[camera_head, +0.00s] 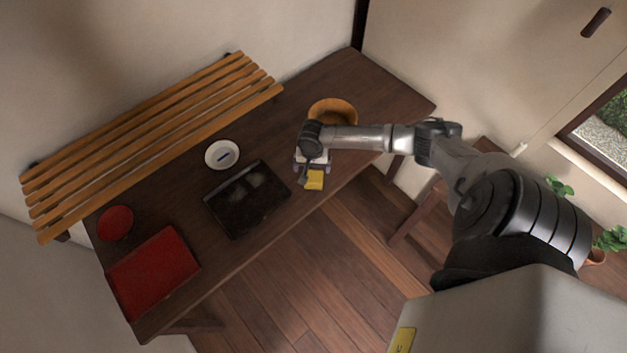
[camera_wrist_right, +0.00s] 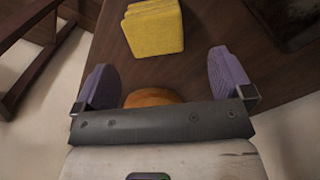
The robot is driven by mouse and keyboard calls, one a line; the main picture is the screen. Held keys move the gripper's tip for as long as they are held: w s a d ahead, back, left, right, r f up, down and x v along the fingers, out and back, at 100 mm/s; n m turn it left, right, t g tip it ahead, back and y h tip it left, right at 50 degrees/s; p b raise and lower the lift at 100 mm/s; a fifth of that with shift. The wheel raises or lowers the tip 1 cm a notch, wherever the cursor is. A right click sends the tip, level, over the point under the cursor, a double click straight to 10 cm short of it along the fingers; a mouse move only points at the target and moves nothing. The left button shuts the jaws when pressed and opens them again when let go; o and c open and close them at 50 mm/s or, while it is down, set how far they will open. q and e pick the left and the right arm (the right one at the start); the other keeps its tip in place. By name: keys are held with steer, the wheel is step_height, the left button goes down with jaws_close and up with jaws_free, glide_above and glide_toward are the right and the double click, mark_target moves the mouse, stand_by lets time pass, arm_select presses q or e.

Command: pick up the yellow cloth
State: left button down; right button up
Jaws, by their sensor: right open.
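The yellow cloth (camera_head: 315,180) is a small folded block on the dark wooden table, near its front edge and right of the black tray. In the right wrist view the yellow cloth (camera_wrist_right: 153,28) lies ahead of the fingertips, roughly centred between them. My right gripper (camera_head: 309,177) is just behind and beside the cloth in the head view. My left gripper is not in view.
A black tray (camera_head: 233,228) lies left of the cloth, and a round wooden bowl (camera_head: 345,106) stands behind my right gripper. A white dish (camera_head: 209,163), a red disc (camera_head: 115,222) and a red tray (camera_head: 153,272) are further left. A slatted wooden shelf (camera_head: 150,142) runs along the wall.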

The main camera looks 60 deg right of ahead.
mark_target(314, 176)
steer(key=shift+f, duration=0.7)
steer(key=f, duration=0.4)
steer(key=shift+s+a+b, duration=0.15)
steer(key=shift+s+b, duration=0.15)
steer(key=shift+b, duration=0.1)
steer(key=shift+f, duration=0.45)
steer(key=c, duration=1.1)
steer(key=shift+o, duration=0.2)
